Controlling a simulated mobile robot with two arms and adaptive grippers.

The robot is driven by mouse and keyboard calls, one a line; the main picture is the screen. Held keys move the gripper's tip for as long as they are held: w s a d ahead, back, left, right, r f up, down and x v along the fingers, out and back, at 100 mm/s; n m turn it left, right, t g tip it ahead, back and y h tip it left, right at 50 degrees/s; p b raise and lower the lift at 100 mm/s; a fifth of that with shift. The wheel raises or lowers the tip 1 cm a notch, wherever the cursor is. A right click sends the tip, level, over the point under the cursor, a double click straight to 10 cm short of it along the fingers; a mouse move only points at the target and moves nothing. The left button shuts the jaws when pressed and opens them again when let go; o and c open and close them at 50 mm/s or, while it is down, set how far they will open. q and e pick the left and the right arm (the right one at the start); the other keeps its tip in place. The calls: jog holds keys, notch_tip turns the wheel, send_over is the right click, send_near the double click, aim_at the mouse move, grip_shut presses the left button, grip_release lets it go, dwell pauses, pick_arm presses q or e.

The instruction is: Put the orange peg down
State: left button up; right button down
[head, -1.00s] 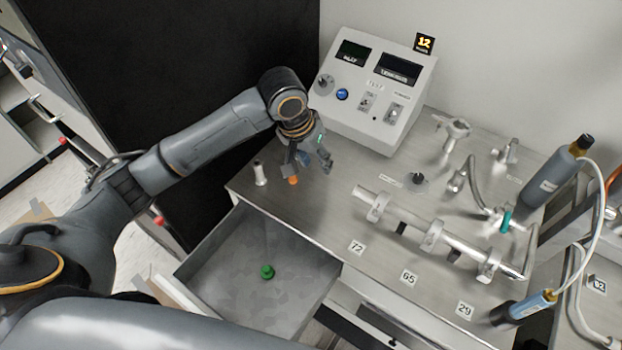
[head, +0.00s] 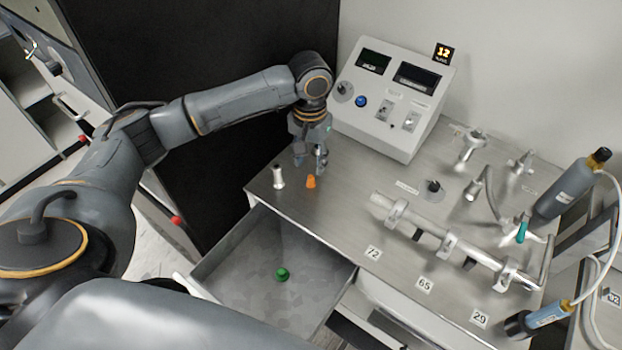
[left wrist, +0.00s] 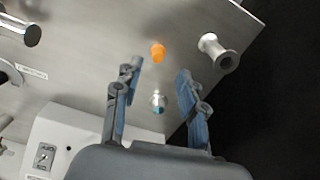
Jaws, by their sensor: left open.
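The orange peg (head: 311,182) stands on the steel bench top, just in front of the control box side of the bench and beside a silver peg (head: 278,177). My left gripper (head: 311,166) is open, behind the orange peg and close to it. In the left wrist view, the orange peg (left wrist: 158,52) lies beyond the open fingertips (left wrist: 160,70), apart from them. A small silver piece with a blue end (left wrist: 158,101) shows between the fingers; I cannot tell what it is. My right gripper is not in view.
An open drawer (head: 226,242) below the bench edge holds a green peg (head: 282,274). The control box (head: 391,97) stands behind. A clamped metal tube (head: 440,243) lies to the right, with fittings and a grey bottle (head: 574,187) farther right.

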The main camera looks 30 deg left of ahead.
aim_at(311, 176)
pick_arm(q)
notch_tip(311, 176, down, 5)
jog(key=shift+d+f+p, duration=0.1)
jog(key=shift+f+p, duration=0.05)
jog(key=shift+p, duration=0.6)
jog(key=shift+c, duration=0.2)
grip_shut()
